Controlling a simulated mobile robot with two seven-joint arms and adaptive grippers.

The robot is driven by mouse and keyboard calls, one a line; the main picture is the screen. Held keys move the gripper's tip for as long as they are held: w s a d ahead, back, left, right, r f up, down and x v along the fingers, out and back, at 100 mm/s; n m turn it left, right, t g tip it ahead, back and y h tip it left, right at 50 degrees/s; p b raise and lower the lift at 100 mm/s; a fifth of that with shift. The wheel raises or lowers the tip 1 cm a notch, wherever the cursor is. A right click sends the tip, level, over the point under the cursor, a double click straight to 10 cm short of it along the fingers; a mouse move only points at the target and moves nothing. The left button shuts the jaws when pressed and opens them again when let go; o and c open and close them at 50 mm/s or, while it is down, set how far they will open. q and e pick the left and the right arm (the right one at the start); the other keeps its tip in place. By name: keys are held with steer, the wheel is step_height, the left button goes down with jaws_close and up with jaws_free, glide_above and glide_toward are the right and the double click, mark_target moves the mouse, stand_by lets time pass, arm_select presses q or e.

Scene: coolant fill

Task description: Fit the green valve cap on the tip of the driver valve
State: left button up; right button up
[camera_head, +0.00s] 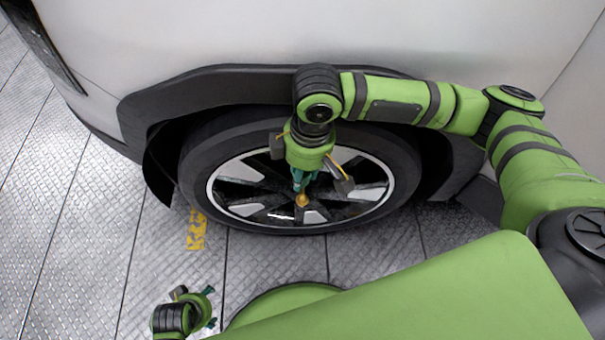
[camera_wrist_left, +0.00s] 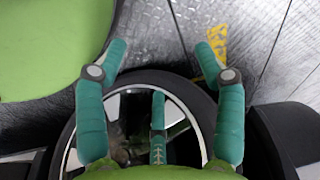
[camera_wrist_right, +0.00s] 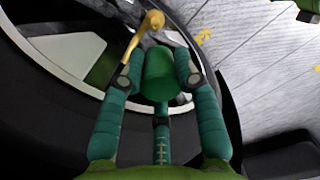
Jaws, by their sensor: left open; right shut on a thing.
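The green valve cap (camera_wrist_right: 160,76) is gripped between the fingers of my right gripper (camera_wrist_right: 158,80) in the right wrist view. In the head view my right gripper (camera_head: 302,184) is low on the wheel, right at the gold valve (camera_head: 302,200). My left gripper (camera_head: 211,306) is open and empty at lower left; its spread fingers show in the left wrist view (camera_wrist_left: 158,75).
The wheel (camera_head: 400,165) sits under the dark arch of a white car body (camera_head: 220,35). Its rim has light spokes with dark gaps close around the valve. A yellow floor marking (camera_head: 196,230) lies left of the wheel. The tiled floor (camera_head: 80,230) at left is clear.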

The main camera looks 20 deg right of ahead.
mark_target(301, 196)
steer(key=shift+r, duration=0.1)
steer(key=shift+p, duration=0.95)
steer(key=shift+f, duration=0.3)
step_height(301, 196, down, 3)
steer(key=shift+r+b, duration=0.15)
steer(key=shift+b, duration=0.4)
arm_select(q)
steer(key=shift+b, duration=0.35)
arm_select(e)
steer(key=shift+f, duration=1.3)
arm_select(q)
steer(key=shift+r+p, duration=0.7)
steer(key=shift+p, duration=0.05)
steer(key=shift+r, duration=0.2)
steer(key=shift+r+p, duration=0.5)
steer(key=shift+p, duration=0.15)
